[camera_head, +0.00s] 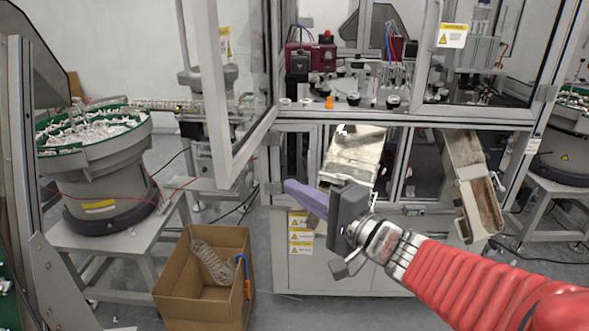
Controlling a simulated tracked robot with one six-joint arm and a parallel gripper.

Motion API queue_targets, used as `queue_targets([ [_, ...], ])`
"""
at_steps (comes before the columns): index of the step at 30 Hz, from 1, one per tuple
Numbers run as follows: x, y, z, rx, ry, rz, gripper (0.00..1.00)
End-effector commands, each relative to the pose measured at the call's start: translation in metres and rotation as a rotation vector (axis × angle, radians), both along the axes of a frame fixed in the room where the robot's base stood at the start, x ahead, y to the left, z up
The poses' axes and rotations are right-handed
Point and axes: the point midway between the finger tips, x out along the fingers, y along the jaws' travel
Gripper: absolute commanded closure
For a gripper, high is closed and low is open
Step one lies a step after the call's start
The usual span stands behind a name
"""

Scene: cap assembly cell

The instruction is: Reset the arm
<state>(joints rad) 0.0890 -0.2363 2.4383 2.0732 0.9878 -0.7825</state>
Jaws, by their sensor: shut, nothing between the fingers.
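My gripper (290,186) is in the middle of the view, at the end of my red-sleeved arm (480,285) that reaches in from the lower right. Its purple fingers point to the left and are shut with nothing held. The gripper is in front of the lower part of the machine cell and hides part of the left metal chute (354,152). It looks clear of the machine, though the exact gap is hard to tell.
A cardboard box (178,291) with a coiled hose stands on the floor at lower left. A bowl feeder (100,165) with white parts stands at the left. The framed glass door (222,85) of the cell hangs open. A second chute (470,185) is at the right.

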Motion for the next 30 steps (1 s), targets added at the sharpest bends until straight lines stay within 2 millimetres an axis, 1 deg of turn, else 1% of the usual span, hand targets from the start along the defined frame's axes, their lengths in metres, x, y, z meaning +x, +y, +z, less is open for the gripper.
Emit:
queue_targets([
  [5,-0.001,0.001,-0.003,0.029,0.041,0.006,1.0],
  [8,-0.008,0.008,-0.015,0.008,0.089,0.043,1.0],
  [11,-0.019,0.016,-0.033,-0.039,0.144,0.092,1.0],
  [16,-0.045,0.026,-0.064,-0.152,0.227,0.181,1.0],
  [21,-0.074,0.028,-0.09,-0.283,0.29,0.256,1.0],
  [26,-0.1,0.023,-0.112,-0.422,0.34,0.313,1.0],
  [30,-0.121,0.012,-0.13,-0.551,0.375,0.35,1.0],
])
